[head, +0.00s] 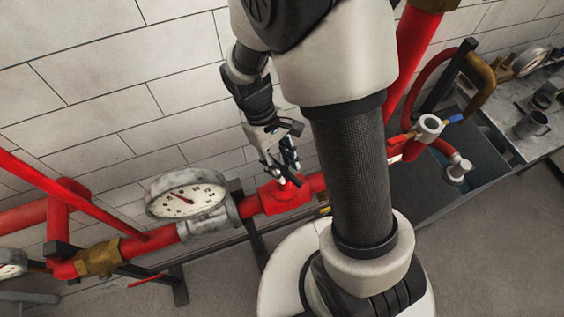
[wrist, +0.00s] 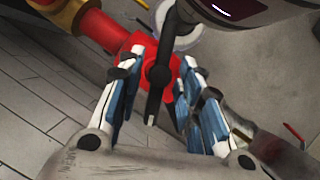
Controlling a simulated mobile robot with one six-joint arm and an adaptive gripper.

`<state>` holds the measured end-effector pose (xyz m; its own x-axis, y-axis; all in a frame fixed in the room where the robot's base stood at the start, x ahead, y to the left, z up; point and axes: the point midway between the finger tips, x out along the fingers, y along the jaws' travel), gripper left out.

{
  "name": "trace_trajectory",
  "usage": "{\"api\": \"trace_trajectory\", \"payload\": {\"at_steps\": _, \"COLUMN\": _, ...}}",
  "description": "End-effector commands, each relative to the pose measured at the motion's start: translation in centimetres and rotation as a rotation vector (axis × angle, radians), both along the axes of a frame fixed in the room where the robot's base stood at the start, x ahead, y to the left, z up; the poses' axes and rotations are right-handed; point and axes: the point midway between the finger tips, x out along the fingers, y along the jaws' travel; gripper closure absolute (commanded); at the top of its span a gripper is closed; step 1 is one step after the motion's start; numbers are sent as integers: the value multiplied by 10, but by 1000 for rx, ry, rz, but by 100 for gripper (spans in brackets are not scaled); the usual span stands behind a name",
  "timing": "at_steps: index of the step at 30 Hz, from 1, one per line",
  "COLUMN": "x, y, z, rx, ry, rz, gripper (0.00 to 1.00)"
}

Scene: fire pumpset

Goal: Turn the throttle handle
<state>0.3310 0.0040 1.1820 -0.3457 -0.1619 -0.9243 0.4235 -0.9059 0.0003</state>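The throttle handle (wrist: 157,78) is a black bar with a round hub on a red valve body (wrist: 140,50). In the wrist view it runs roughly upright between my fingers. The red valve body also shows in the head view (head: 284,198), on the red pipe right of the gauge. My gripper (wrist: 161,62) is open, with one blue-padded finger on each side of the handle and a visible gap to each. In the head view my gripper (head: 285,166) points down at the valve and largely hides the handle.
A round gauge (head: 187,194) stands on the pipe just left of the valve. A tiled wall (head: 110,95) is close behind. A red hose (head: 424,70) and a grey bench (head: 535,125) with metal parts are at the right. Bare floor lies in front.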

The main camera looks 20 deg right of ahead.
Motion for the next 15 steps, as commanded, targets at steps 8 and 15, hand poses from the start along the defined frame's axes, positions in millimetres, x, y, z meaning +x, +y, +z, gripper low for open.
{"api": "trace_trajectory", "payload": {"at_steps": 8, "x": 1, "y": 1, "z": 3, "rx": 0, "ry": 0, "rz": 0, "gripper": 67}}
{"api": "trace_trajectory", "payload": {"at_steps": 15, "x": 16, "y": 7, "z": 39, "rx": 1, "ry": -6, "rz": 0, "gripper": 67}}
